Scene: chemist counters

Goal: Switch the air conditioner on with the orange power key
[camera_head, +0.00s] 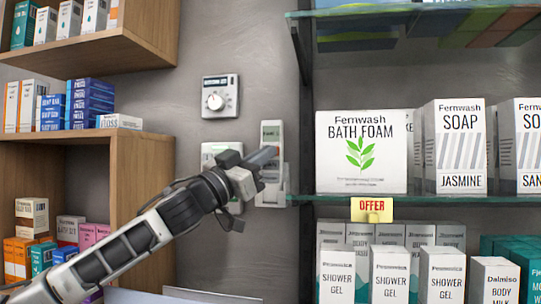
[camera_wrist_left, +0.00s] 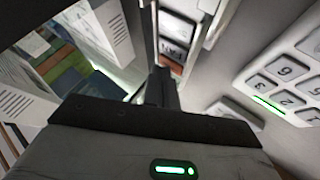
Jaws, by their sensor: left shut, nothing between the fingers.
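A narrow white wall remote (camera_head: 271,135) hangs on the grey wall, left of the glass shelves. My left gripper (camera_head: 268,157) is in front of its middle, shut and empty, and hides part of its face. In the left wrist view the shut fingers (camera_wrist_left: 161,85) point at the lower end of a column of keys on the remote. A reddish-orange key (camera_wrist_left: 176,68) shows just beyond the fingertips, under greyer keys. I cannot tell whether the tips touch it. No air conditioner is recognisable. My right gripper is out of view.
A white keypad (camera_head: 209,151) is on the wall just left of the remote, partly behind my gripper. A dial thermostat (camera_head: 220,97) is above it. Glass shelves with boxes (camera_head: 361,152) stand close on the right, wooden shelves (camera_head: 140,170) on the left.

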